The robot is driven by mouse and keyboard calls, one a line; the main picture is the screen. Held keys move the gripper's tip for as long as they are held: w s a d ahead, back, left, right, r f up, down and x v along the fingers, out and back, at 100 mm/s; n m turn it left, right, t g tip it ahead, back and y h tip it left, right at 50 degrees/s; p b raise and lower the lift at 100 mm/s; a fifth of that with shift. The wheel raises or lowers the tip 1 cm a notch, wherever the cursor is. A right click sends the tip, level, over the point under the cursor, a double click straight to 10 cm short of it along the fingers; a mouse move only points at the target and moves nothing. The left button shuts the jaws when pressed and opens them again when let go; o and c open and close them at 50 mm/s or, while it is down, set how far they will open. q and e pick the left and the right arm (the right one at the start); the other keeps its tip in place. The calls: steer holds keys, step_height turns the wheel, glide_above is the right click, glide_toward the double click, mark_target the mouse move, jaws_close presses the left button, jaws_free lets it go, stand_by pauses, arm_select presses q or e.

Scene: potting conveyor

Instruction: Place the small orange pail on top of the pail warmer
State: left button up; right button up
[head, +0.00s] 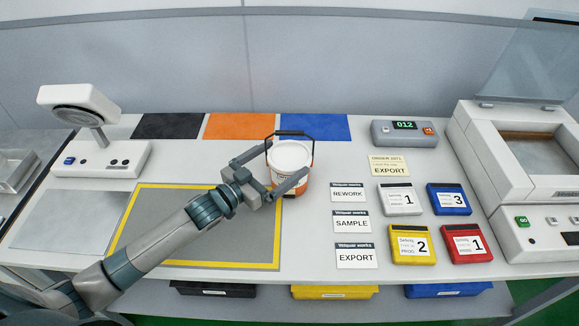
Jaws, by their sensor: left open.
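The small orange pail (289,158) stands upright on the table near the middle, with a white top, an orange body and a dark handle raised over it. My left gripper (286,160) reaches in from the left with its jaws open, one finger on the far-left side of the pail and one across its near side. I cannot tell whether the fingers touch it. The near finger hides part of the pail's lower body. No device is clearly marked as the pail warmer, so I cannot tell which one it is. My right gripper is out of view.
A lamp-like device (100,158) stands left, an open-lidded machine (515,165) right. A counter box (405,133) reading 012 is at the back. Labels and several coloured cases (448,198) lie right of the pail. A yellow-bordered grey mat (255,240) lies under my left arm.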

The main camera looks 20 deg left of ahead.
mark_target(290, 154)
arm_select(q)
steer(key=shift+p+x, duration=0.55)
steer(key=shift+x, duration=1.2)
steer(key=c, duration=1.7)
steer(key=shift+r, duration=0.15)
steer(key=shift+c, duration=0.2)
